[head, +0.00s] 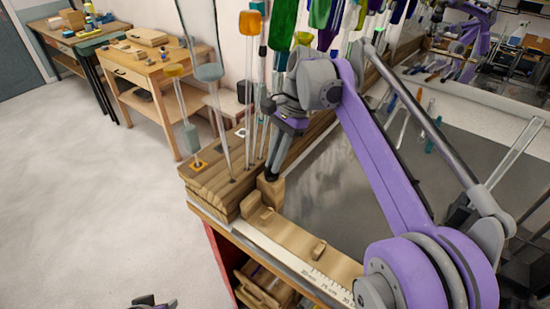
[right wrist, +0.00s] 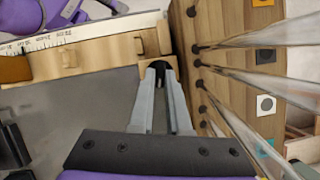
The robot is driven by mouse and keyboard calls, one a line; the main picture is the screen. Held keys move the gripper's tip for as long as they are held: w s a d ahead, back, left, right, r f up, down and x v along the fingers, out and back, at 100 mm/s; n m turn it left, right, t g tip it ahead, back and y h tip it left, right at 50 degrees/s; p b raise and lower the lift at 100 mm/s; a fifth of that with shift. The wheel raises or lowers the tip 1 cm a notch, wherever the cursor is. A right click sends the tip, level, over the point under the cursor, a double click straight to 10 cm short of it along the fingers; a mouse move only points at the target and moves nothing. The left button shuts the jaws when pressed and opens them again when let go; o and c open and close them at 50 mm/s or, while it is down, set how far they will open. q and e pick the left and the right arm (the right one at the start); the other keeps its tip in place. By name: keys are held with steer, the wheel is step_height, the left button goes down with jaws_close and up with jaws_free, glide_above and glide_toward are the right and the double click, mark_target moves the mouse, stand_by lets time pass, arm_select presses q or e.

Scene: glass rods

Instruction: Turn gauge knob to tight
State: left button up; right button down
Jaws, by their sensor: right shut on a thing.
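The gauge is a pale wooden bar with a ruler scale (head: 300,268) along the front edge of the bench; its scale also shows in the right wrist view (right wrist: 40,43). At its far end is a small wooden block (head: 270,191), which I take for the gauge knob; it also shows in the right wrist view (right wrist: 146,72). My right gripper (head: 271,174) points down with its fingertips closed at this block, and the right wrist view shows the tips (right wrist: 160,68) there. The fingers hide the gripped part. A small part of my left gripper (head: 152,302) shows at the bottom edge; its fingers are unclear.
A wooden rack (head: 212,188) with several upright glass rods stands beside the gripper; the rods show close by in the right wrist view (right wrist: 250,38). Coloured glass hangs above. A dark grey bench top (head: 340,200) lies to the right. Open floor (head: 80,200) is at left.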

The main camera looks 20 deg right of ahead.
steer(key=c, duration=0.9)
jaws_free()
arm_select(q)
steer(key=w+r+p, duration=0.1)
steer(key=r+p, duration=0.1)
steer(key=shift+w+r, duration=0.4)
arm_select(e)
steer(key=v, duration=1)
steer(key=shift+w+d+r, duration=0.1)
steer(key=shift+r, duration=0.3)
